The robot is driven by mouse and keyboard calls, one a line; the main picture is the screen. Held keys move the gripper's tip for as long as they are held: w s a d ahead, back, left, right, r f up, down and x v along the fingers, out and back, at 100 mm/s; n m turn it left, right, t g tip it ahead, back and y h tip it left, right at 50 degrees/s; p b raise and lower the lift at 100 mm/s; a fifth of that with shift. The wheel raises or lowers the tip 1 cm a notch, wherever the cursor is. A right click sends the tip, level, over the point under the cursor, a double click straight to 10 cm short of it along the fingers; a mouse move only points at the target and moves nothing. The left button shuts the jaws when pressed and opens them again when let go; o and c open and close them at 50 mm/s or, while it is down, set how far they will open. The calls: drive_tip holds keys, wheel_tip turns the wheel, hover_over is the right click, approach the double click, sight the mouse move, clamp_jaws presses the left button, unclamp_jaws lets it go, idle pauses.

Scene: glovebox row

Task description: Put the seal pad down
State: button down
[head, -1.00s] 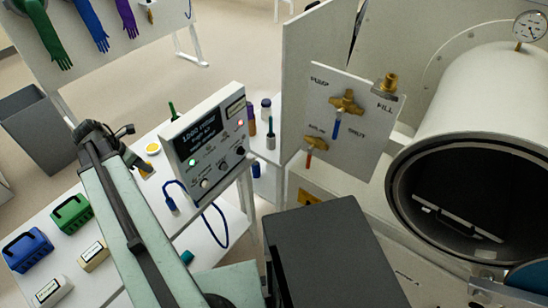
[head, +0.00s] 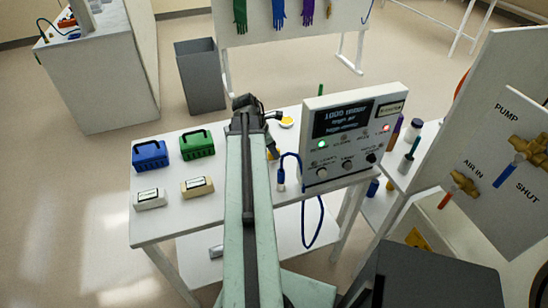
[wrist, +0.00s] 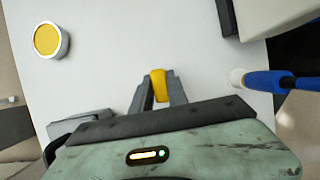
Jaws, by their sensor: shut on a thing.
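The seal pad appears to be the small yellow piece (wrist: 160,85) between my gripper's fingers in the wrist view; most of it is hidden by the fingers. My gripper (wrist: 158,88) is shut on it, above the white table top (wrist: 115,70). I cannot tell whether the pad touches the table. In the head view my gripper (head: 270,150) is mostly hidden by the arm, with a bit of yellow showing beside it, left of the control box (head: 350,135).
A round white dish with a yellow top (wrist: 47,40) sits at the upper left in the wrist view. Blue (head: 150,154) and green (head: 197,143) crates and two small labelled boxes stand on the table's left.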

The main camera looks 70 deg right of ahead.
drive_tip(key=c, duration=1.7)
unclamp_jaws()
drive_tip(key=shift+f, duration=0.15)
drive_tip(key=o, duration=0.4)
drive_tip(key=shift+r+p, duration=0.4)
drive_tip(key=p+v, duration=1)
drive_tip(key=v, duration=0.1)
drive_tip(key=shift+r+p, duration=0.3)
drive_tip(key=shift+p, duration=0.05)
